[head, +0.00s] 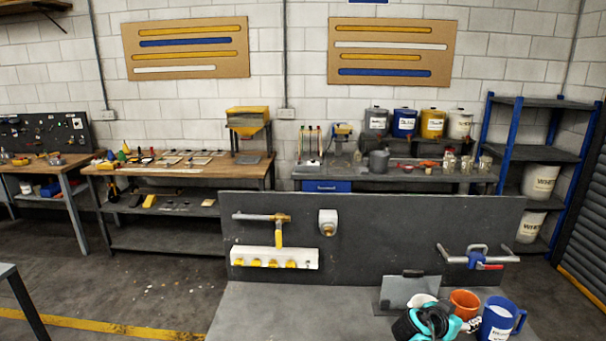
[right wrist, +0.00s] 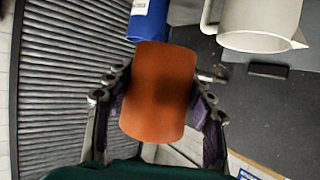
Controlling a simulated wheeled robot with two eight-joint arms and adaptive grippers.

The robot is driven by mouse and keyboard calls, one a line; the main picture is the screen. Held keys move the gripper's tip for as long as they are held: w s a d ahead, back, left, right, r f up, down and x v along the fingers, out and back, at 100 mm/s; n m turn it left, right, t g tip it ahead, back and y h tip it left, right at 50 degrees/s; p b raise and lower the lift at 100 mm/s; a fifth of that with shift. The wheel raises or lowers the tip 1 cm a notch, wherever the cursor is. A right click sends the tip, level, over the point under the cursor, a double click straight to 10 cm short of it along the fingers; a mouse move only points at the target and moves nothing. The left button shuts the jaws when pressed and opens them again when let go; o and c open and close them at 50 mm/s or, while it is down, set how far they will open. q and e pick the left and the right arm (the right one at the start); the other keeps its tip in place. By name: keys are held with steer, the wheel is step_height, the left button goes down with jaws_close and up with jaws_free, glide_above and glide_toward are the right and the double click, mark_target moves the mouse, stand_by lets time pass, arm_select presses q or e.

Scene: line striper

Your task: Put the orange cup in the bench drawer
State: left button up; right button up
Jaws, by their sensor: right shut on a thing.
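The orange cup (right wrist: 158,90) is between the two fingers of my right gripper (right wrist: 160,98) in the right wrist view, and the gripper is shut on it. In the head view the orange cup (head: 464,301) shows at the lower right, partly behind my teal and black right gripper (head: 452,325). A blue drawer front (head: 326,186) with a label is under the left end of the back bench (head: 400,175); it looks closed. My left gripper is not in view.
A blue jug (head: 501,319) stands right of the orange cup and a white vessel (head: 422,300) left of it, both close. An upright dark panel (head: 375,225) with pipe fittings stands between me and the back bench. The near grey worktop (head: 290,315) is clear at left.

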steer(key=s+a+f+n+t+y, duration=0.1)
steer(key=a+f+n+t+y, duration=0.1)
steer(key=a, duration=1.1)
steer(key=s+a+f+n+t+y, duration=0.2)
steer(key=a+n+t+y, duration=0.2)
steer(key=a, duration=0.9)
steer(key=shift+s+a+n+y, duration=0.15)
steer(key=shift+a+n+y, duration=0.15)
steer(key=shift+n+y, duration=0.7)
steer(key=shift+f, duration=0.1)
